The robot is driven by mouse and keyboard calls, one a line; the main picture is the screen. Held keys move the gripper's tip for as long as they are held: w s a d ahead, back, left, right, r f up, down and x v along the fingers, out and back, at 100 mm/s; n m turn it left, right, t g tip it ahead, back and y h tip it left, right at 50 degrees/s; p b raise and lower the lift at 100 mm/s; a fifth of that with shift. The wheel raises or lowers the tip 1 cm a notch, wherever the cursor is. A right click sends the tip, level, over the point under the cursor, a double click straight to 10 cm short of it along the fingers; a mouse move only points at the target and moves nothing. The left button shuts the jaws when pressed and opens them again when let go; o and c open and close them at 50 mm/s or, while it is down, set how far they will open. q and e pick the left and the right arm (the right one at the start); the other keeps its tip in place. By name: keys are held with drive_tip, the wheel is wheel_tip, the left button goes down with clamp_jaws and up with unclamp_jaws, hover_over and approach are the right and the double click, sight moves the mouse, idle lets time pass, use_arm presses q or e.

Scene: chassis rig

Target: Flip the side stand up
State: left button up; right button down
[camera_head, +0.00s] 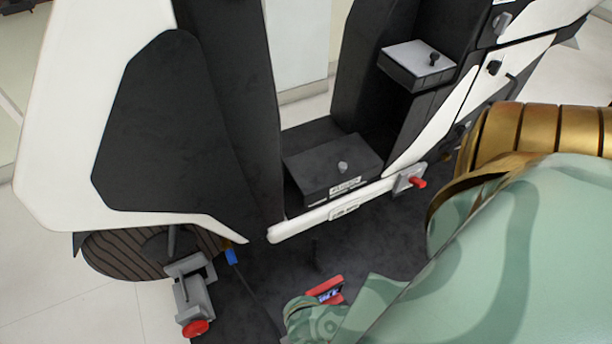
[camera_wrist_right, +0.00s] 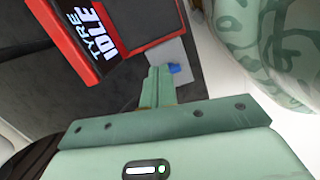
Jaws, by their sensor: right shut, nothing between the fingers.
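The scooter (camera_head: 170,120), with white and black panels, fills the left and middle of the head view. A short, thin dark peg (camera_head: 316,255) shows below its white sill. A dark thin bar (camera_head: 258,298) with a blue end (camera_head: 231,256) slants across the dark floor mat. I cannot tell whether either one is the side stand. My right gripper (camera_wrist_right: 157,84) is shut and empty in the right wrist view. Its fingertips appear near a grey block with a blue piece (camera_wrist_right: 174,68); contact is unclear. My left gripper is not in view.
A red-framed sign (camera_wrist_right: 90,35) reading "TYRE IDLE" is close to my right gripper. A grey clamp with a red knob (camera_head: 194,327) stands by the wheel (camera_head: 115,255). Another red knob (camera_head: 418,182) sticks out at the sill's right end. My right arm hides the lower right.

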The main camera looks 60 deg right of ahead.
use_arm(q)
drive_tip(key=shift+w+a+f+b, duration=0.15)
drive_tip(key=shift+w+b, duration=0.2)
drive_tip(key=shift+b, duration=0.25)
use_arm(e)
drive_tip(key=w+d+f+n+g+h, duration=0.1)
drive_tip(key=w+d+h, duration=0.1)
drive_tip(key=w, duration=0.6)
drive_tip(key=w+d+n+g+h, duration=0.1)
drive_tip(key=w+d+h, duration=0.1)
drive_tip(key=w+d, duration=0.3)
drive_tip(key=w, duration=0.3)
drive_tip(key=shift+d+f+g+h, duration=0.3)
drive_tip(key=shift+f, duration=0.05)
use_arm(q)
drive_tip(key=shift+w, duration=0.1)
use_arm(e)
drive_tip(key=shift+f, duration=0.1)
